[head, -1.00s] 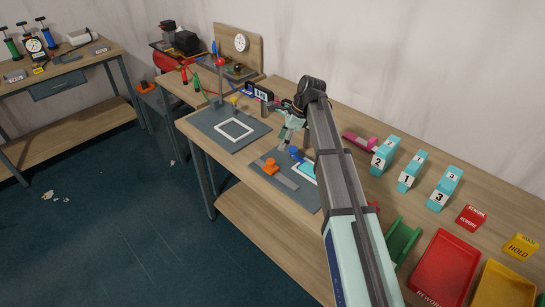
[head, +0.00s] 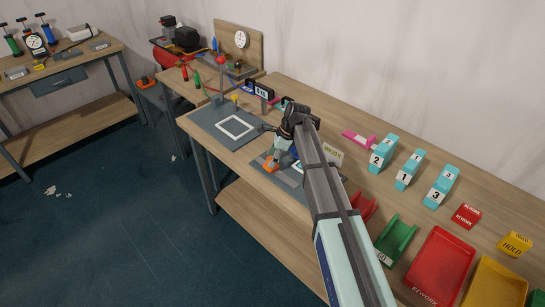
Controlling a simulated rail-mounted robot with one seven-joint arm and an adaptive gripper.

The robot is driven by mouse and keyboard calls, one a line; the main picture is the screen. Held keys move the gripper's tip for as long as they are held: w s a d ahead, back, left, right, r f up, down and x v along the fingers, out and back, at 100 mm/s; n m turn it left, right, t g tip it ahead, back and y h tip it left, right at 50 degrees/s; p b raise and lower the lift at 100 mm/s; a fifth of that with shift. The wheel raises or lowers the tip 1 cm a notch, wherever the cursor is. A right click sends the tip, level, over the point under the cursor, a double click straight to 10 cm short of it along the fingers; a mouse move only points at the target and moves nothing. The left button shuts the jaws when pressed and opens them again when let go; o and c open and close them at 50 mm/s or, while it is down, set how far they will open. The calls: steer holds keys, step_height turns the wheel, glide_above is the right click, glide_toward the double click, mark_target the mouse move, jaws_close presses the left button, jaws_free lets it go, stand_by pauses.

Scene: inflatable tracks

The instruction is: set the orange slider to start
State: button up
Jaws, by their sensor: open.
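The orange slider (head: 270,166) sits on a dark grey plate (head: 291,188) near the front edge of the workbench. My gripper (head: 273,161) is open and points down at the slider, right over it or against it. My arm and gripper hide part of the slider and much of the plate. I cannot tell whether the fingers stand on both sides of the slider. No start mark can be read at this size.
A grey mat with a white square outline (head: 221,129) lies to the left. Cyan numbered blocks (head: 407,169), a green tray (head: 396,242), a red rework tray (head: 440,265) and a yellow tray (head: 500,287) stand to the right.

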jaws_close()
steer(key=s+d, duration=0.3)
steer(key=d, duration=0.1)
steer(key=s+d, duration=0.4)
steer(key=shift+s, duration=0.1)
jaws_free()
steer(key=shift+d, duration=0.1)
steer(key=shift+r, duration=0.3)
steer(key=v, duration=1.1)
steer(key=shift+r, duration=0.2)
steer(key=shift+s+d, duration=0.1)
